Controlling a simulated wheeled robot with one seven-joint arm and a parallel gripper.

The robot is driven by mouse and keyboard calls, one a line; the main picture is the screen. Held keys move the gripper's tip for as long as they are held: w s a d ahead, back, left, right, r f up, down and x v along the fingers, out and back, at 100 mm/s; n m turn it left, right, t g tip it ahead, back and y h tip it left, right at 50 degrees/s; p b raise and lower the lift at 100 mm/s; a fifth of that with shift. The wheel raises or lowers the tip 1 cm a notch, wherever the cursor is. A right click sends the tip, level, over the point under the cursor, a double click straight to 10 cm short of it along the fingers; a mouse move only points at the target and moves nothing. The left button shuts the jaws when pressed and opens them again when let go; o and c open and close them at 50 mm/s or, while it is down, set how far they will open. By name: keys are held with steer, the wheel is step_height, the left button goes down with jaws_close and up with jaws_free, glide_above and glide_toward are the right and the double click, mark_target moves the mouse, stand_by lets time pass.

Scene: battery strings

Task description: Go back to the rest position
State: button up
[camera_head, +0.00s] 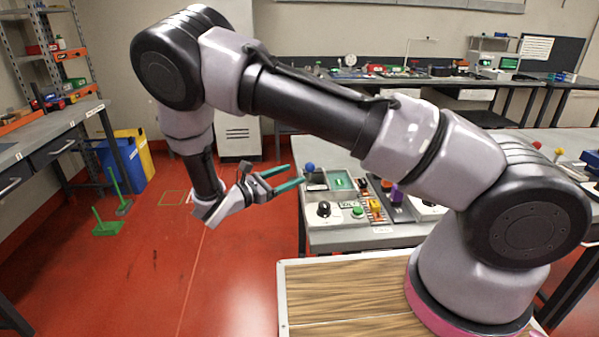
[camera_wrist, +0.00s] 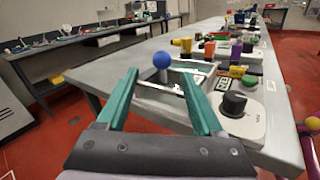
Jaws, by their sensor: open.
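My gripper (camera_head: 283,179) hangs in the air just off the left end of the workbench, its two green fingers apart with nothing between them. In the wrist view my gripper (camera_wrist: 163,92) points toward the bench end, and a blue ball knob (camera_wrist: 162,60) on a post shows beyond and between the fingers. The blue knob (camera_head: 310,167) also shows in the head view, just right of the fingertips. My arm is bent and reaches left from its base.
The workbench (camera_head: 335,237) carries a black dial (camera_head: 323,208), a green button (camera_head: 357,212), yellow and orange pieces and a purple piece (camera_head: 397,193). A shelf table (camera_head: 50,135) stands left, with blue and yellow bins behind it. The red floor between is mostly free.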

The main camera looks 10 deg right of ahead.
steer(key=shift+s+a, duration=0.15)
steer(key=shift+a, duration=0.05)
steer(key=shift+d+r, duration=0.1)
steer(key=s+d+r+m+g+y, duration=0.2)
steer(key=d+r+m+g+y, duration=0.25)
steer(key=d+r+m, duration=0.3)
steer(key=s+d+r+m+g+y, duration=0.35)
steer(key=d+r+m+g, duration=0.3)
steer(key=r, duration=0.25)
steer(key=s+d+r+m+t+y, duration=0.3)
steer(key=s+r+m, duration=0.3)
steer(key=r, duration=0.3)
steer(key=s+d+r+m+t+y, duration=0.3)
steer(key=s+r+m+t+y, duration=0.2)
steer(key=r, duration=0.4)
steer(key=shift+s+d+r+m+y, duration=0.15)
steer(key=shift+s+d+m+y, duration=0.3)
steer(key=shift+s+m, duration=0.4)
steer(key=shift+w, duration=0.1)
